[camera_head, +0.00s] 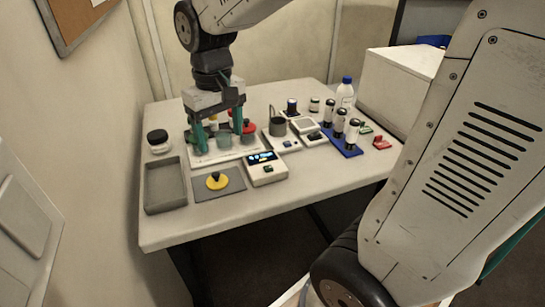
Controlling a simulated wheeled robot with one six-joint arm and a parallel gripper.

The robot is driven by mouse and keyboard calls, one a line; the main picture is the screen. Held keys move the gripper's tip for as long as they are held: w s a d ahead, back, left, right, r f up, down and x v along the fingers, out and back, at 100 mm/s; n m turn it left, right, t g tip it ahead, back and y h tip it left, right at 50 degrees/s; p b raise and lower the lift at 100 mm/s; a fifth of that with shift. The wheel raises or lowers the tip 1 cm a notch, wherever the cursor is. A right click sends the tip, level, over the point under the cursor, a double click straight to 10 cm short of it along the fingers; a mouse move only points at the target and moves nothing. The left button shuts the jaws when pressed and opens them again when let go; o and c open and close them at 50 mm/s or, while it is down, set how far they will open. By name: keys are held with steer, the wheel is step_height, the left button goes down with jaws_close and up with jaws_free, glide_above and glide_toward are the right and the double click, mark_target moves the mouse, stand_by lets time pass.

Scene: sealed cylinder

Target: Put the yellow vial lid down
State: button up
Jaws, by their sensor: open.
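My gripper (218,139) is open, with teal fingers pointing down. It is behind the lid and apart from it, over or near a white rack (203,158) with grey cylinders. I see nothing held between the fingers, though the arm and fingers hide part of the rack. A red-topped item (249,127) stands just right of the fingers.
A grey tray (165,207) is left of the mat; a black-lidded jar (158,141) stands behind it. A small device with a screen (265,167) is right of the mat. Vials on a blue rack (347,148) and a bottle (346,93) stand at right. The front table strip is clear.

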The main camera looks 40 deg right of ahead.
steer(key=s+d+r+t, duration=0.1)
steer(key=s+d, duration=0.1)
steer(key=s, duration=1.6)
steer(key=shift+d+r+m, duration=0.15)
steer(key=shift+r+m, duration=0.25)
